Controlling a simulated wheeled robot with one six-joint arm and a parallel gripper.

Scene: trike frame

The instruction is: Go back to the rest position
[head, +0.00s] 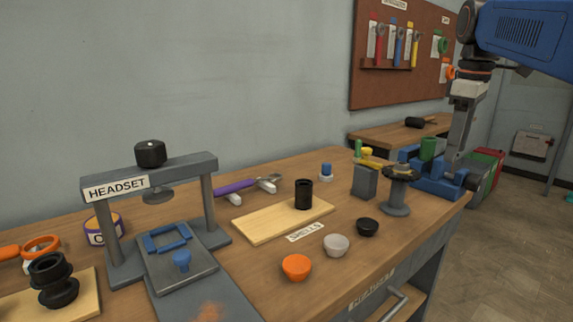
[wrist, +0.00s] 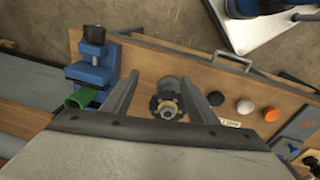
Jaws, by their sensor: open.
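My gripper (head: 454,165) hangs at the right end of the workbench in the head view, its fingers pointing down near the blue vise. In the wrist view my gripper (wrist: 161,88) has its two grey fingers wide apart, with nothing held between them. A grey pedestal with a dark notched top (head: 400,175) stands on the bench left of the gripper. In the wrist view the pedestal top (wrist: 168,104) shows between the fingers, below them. Some of the arm is outside the head view.
The blue vise (head: 436,182) and a green cylinder (head: 428,148) are close to the gripper. Black (head: 367,227), white (head: 336,245) and orange (head: 296,267) cups line the front edge. A headset press (head: 112,238) stands left. A pegboard (head: 400,75) hangs behind.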

